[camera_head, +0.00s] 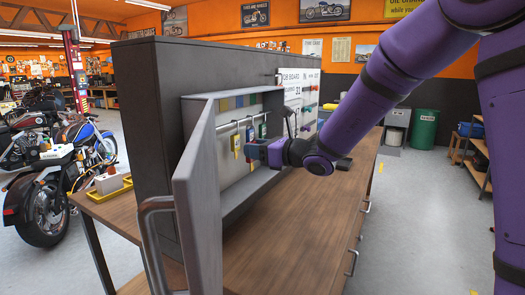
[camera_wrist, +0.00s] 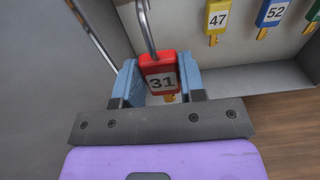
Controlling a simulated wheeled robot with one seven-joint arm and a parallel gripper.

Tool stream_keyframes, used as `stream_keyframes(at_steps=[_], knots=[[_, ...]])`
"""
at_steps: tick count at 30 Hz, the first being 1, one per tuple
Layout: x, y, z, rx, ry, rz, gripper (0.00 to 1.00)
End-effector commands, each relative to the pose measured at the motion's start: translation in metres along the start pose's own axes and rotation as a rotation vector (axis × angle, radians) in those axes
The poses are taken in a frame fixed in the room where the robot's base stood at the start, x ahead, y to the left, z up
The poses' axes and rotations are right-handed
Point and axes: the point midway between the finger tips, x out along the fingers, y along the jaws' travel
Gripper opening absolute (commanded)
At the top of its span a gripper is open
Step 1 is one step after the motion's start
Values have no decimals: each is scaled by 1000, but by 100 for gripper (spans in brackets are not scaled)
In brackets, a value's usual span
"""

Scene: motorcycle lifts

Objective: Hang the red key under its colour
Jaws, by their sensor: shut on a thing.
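The red key (camera_wrist: 160,72), tagged 31, is between the blue fingers of my gripper (camera_wrist: 160,82) in the wrist view. My gripper is shut on it. A silver hook (camera_wrist: 147,25) comes down to the tag's top edge; I cannot tell whether it passes through the tag. In the head view my gripper (camera_head: 256,152) is at the open key cabinet (camera_head: 232,202), in front of the hook rail (camera_head: 228,125). A row of colour patches (camera_head: 240,102) runs above the rail. The red key is mostly hidden there by my gripper.
A yellow key (camera_wrist: 218,18) tagged 47 and a blue key (camera_wrist: 272,12) tagged 52 hang to the right. The cabinet's grey door (camera_head: 205,195) stands open on the near left. The wooden bench (camera_head: 305,220) is clear in front.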

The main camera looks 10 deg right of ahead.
Motion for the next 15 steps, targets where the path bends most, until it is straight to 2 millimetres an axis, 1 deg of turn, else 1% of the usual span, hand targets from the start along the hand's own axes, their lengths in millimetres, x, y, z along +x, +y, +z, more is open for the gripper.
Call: stream_keyframes(at_steps=[15], knots=[[36, 1, 1, 0, 1, 1, 16]])
